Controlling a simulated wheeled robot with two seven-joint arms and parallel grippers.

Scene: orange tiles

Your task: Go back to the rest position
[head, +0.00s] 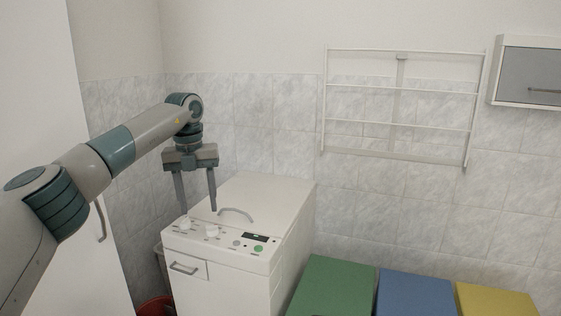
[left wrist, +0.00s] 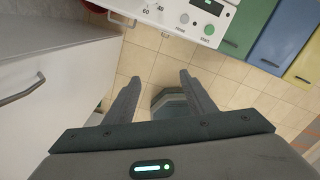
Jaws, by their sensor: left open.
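My left arm comes in from the left in the head view, and its gripper (head: 197,205) points down at the front left of a white top-loading washing machine (head: 265,195). The gripper is open and empty, with its two fingers apart. In the left wrist view the open fingers (left wrist: 160,95) show above the tiled floor, with the machine's control panel (left wrist: 185,15) beyond them. I cannot tell if the fingers touch the machine. My right gripper is not in view.
Green (head: 335,285), blue (head: 417,295) and yellow (head: 495,300) boxes stand right of the machine. A red container (head: 155,306) is low on its left. A wire rack (head: 400,105) and a cabinet (head: 530,72) hang on the wall. A white door with a handle (head: 100,220) is at left.

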